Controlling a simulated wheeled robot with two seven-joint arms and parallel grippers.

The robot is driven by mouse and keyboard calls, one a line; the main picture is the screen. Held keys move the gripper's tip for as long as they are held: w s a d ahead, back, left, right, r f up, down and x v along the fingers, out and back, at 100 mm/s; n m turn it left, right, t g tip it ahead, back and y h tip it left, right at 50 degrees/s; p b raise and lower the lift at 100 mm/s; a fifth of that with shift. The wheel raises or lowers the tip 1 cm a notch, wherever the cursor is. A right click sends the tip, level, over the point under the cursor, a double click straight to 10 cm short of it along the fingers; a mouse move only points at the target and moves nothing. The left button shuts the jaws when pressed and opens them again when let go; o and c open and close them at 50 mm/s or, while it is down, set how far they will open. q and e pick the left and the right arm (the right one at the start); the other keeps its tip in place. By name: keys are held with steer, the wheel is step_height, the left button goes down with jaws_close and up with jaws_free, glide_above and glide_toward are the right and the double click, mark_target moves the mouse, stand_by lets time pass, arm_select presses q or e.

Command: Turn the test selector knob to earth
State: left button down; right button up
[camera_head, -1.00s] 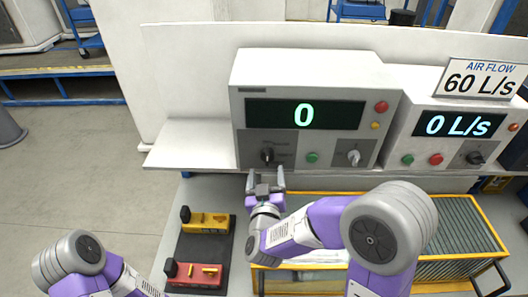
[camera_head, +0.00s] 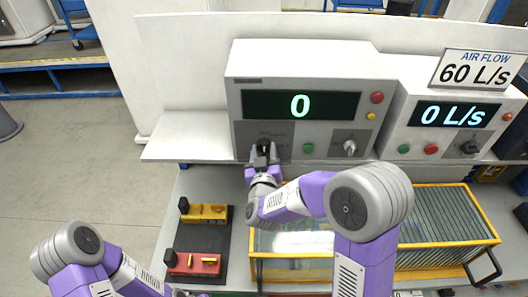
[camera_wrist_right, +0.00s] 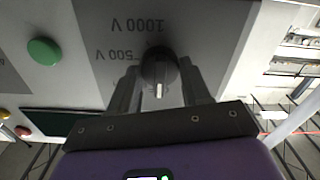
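The black selector knob (camera_wrist_right: 158,70) on the left grey panel shows in the right wrist view, with "1000 V" and "500 V" printed around it upside down. Its white pointer mark faces the bottom of that view. My right gripper (camera_wrist_right: 160,80) has its two fingers either side of the knob, with small gaps visible, so it looks open around it. In the head view my right gripper (camera_head: 264,153) is at the panel's lower left and largely hides the knob. The earth label is not readable.
The tester unit (camera_head: 238,110) displays 0. A green button (camera_head: 308,148) and a silver knob (camera_head: 349,147) are right of my gripper. An air flow unit (camera_head: 398,128) stands farther right. Below are a dark tray (camera_head: 205,236) with yellow and red blocks and a yellow-framed case (camera_head: 440,188).

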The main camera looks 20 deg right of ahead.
steer(key=c, duration=0.3)
steer(key=shift+f+m+b, duration=0.1)
steer(key=shift+m+b, duration=0.4)
steer(key=shift+b, duration=0.3)
steer(key=m+b, duration=0.5)
steer(key=b, duration=0.2)
steer(key=shift+f, duration=0.1)
steer(key=shift+m+b, duration=1.6)
steer(key=shift+m, duration=0.3)
steer(key=shift+r, duration=0.2)
steer(key=o, duration=1.1)
steer(key=shift+c, duration=0.2)
steer(key=shift+s, duration=0.15)
